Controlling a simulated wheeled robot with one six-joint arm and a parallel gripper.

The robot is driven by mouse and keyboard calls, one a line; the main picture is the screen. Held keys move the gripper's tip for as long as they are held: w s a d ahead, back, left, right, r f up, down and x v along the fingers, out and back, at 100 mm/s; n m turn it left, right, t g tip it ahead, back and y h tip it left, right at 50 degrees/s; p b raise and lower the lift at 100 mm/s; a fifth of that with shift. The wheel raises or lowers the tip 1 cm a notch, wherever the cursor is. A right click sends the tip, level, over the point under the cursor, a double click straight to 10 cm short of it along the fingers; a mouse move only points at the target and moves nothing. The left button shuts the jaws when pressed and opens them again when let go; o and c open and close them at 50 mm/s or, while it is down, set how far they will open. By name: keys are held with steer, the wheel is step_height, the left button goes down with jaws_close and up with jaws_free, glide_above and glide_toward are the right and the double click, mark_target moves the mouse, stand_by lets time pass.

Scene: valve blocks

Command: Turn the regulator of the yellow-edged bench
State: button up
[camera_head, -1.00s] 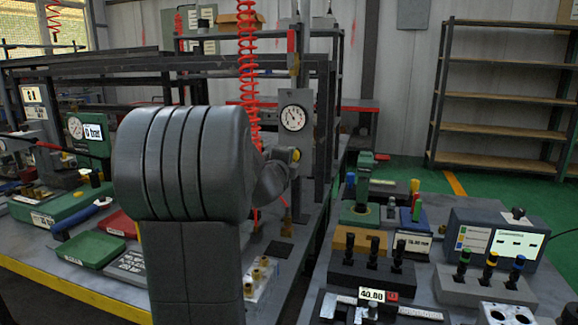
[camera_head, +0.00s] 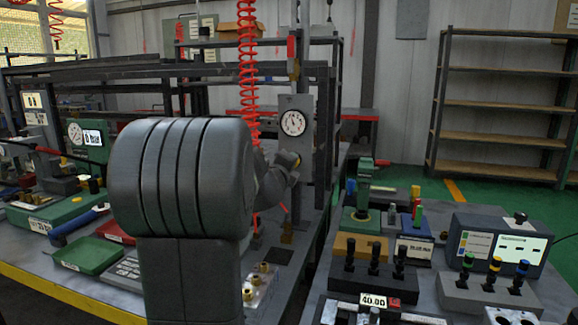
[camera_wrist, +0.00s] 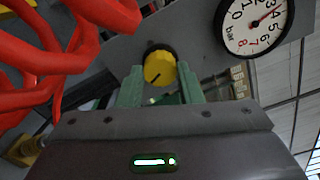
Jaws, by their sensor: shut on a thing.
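The regulator's yellow knob (camera_wrist: 158,68) sits on a grey panel in the wrist view, with a dark mark on its face. My gripper (camera_wrist: 161,88) has its green fingers on both sides of the knob and is shut on it. A round white gauge (camera_wrist: 255,22) marked in bar is beside the knob, its red needle near 4. In the head view the gauge (camera_head: 293,122) is on an upright post of the yellow-edged bench (camera_head: 62,292). There my arm hides most of the gripper and knob.
Red coiled hose (camera_head: 248,75) hangs beside the post and fills the left of the wrist view (camera_wrist: 85,50). Green tray (camera_head: 86,254) and other equipment lie on the bench. A second bench (camera_head: 425,290) with several devices is on the right.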

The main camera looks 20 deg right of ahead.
steer(key=o, duration=1)
steer(key=v, duration=1.4)
steer(key=shift+d+p, duration=0.15)
steer(key=shift+p, duration=0.25)
steer(key=shift+d, duration=0.1)
steer(key=x, duration=1.3)
steer(key=shift+w+d+b, duration=0.1)
steer(key=shift+w+b, duration=0.25)
steer(key=shift+w, duration=0.05)
